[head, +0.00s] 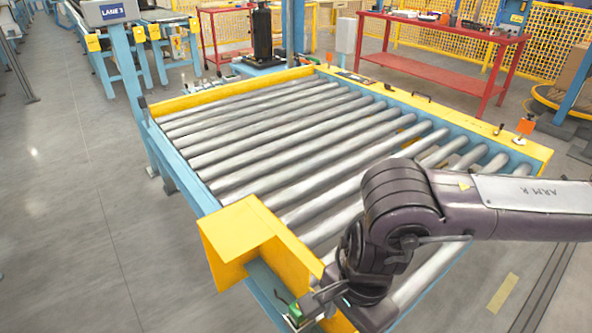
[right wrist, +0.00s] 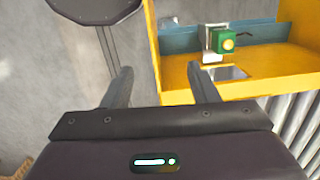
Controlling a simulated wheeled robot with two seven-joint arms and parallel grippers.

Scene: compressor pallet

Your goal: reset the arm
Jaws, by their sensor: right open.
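My right arm (head: 450,205) comes in from the right in the head view and bends down over the near corner of the roller conveyor (head: 215,200). My right gripper (head: 312,300) is low at the conveyor's near end, partly hidden by its own wrist. In the right wrist view the two fingers of the right gripper (right wrist: 161,72) stand wide apart with nothing between them. A green button box (right wrist: 226,41) is mounted on the yellow and blue frame just beyond the right finger; the green box (head: 295,313) also shows beside the gripper in the head view. My left gripper is out of view.
A yellow corner guard (head: 235,235) stands close left of the gripper. The rollers are empty. A red table (head: 440,70) and yellow mesh fence stand behind. Grey floor (head: 80,220) is open at the left. A dark disc (right wrist: 92,8) on a stem is near the left finger.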

